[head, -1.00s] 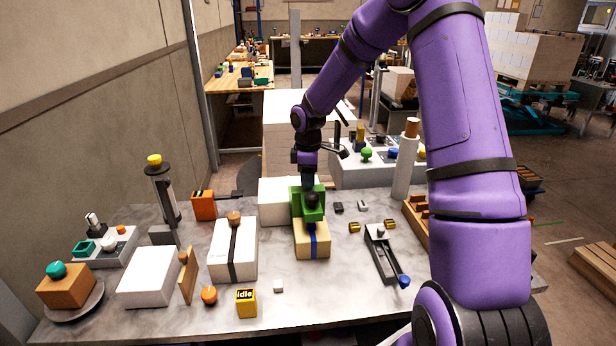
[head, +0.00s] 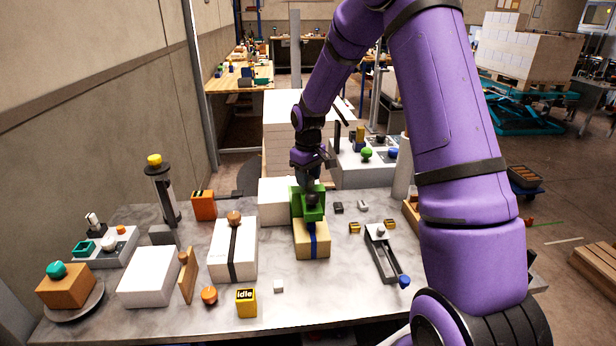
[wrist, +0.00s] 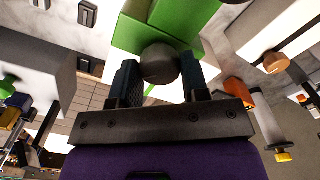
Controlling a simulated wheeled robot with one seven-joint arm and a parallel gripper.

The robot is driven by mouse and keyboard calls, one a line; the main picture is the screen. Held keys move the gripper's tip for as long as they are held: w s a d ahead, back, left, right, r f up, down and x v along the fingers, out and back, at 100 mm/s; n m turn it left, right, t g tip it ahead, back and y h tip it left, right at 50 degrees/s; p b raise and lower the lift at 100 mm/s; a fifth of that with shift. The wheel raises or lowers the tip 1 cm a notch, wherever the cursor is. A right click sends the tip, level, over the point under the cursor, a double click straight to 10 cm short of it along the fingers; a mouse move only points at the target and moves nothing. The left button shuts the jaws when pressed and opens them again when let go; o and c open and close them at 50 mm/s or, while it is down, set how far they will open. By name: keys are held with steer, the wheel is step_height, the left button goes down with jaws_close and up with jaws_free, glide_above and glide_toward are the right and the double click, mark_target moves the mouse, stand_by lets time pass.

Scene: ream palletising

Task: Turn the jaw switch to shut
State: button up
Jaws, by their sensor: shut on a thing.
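My gripper (wrist: 158,85) is shut on a round dark grey knob (wrist: 160,63), with one finger on each side of it. The knob is at a green block-shaped fixture (wrist: 160,35). In the head view my gripper (head: 309,188) comes down from above onto the green fixture (head: 298,203), which stands at the back end of a yellow pack (head: 304,246) with a blue band. I cannot make out a jaw switch by any marking, nor its setting.
A white banded pack (head: 222,262) lies left of the yellow pack, and a black slide device (head: 382,262) with a blue ball lies right. A yellow cube reading "idle" (head: 246,303) is in front. A white block (head: 274,208) stands close behind.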

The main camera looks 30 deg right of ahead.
steer(key=m, duration=0.4)
steer(key=shift+m, duration=0.3)
steer(key=m, duration=0.4)
steer(key=shift+m, duration=0.4)
steer(key=o, duration=0.9)
steer(key=shift+o, duration=0.2)
step_height(320, 180, up, 11)
stand_by(0.4)
